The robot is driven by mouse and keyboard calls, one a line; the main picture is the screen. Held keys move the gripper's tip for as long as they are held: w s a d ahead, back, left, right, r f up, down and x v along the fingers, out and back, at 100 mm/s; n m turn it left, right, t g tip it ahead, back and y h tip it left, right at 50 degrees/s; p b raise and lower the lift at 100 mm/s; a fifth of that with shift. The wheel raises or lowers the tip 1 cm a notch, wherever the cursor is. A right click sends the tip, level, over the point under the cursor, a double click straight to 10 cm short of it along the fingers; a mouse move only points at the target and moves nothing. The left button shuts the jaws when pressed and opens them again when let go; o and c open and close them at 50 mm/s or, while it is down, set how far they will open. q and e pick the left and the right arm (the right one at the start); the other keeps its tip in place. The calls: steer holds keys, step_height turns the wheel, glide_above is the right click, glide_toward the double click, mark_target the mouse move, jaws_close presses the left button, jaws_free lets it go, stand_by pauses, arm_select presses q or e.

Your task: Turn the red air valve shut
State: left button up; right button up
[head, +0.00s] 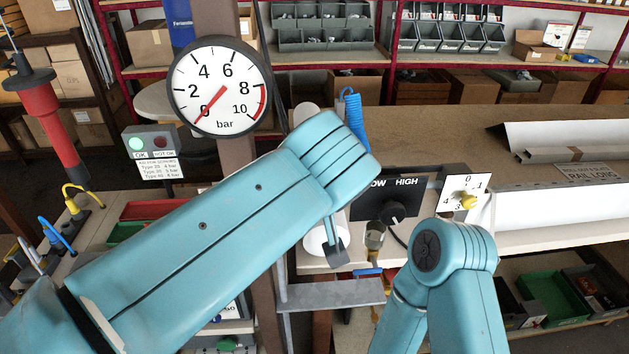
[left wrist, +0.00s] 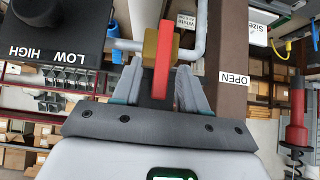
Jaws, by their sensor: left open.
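The red valve handle (left wrist: 163,55) shows in the left wrist view, on a brass valve body (left wrist: 150,48) in a grey pipe (left wrist: 202,30). In that picture the handle looks crosswise to the pipe; its true angle is hard to tell. My left gripper (left wrist: 159,74) is open, its two fingers on either side of the handle; whether they touch it I cannot tell. An OPEN label (left wrist: 233,78) is right of the handle. In the head view my left arm hides the valve and gripper. My right arm shows at lower right; its gripper is not visible.
A pressure gauge (head: 219,86) has its needle near 0. A LOW/HIGH knob box (head: 392,205) and a yellow-knob dial (head: 466,200) stand right of my left arm. A lamp box (head: 152,143) is at left. A long white profile (head: 560,208) lies at right.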

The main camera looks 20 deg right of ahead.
arm_select(q)
steer(key=b+v, duration=0.1)
steer(key=v, duration=1.4)
steer(key=shift+s+r, duration=0.2)
steer(key=shift+w, duration=0.1)
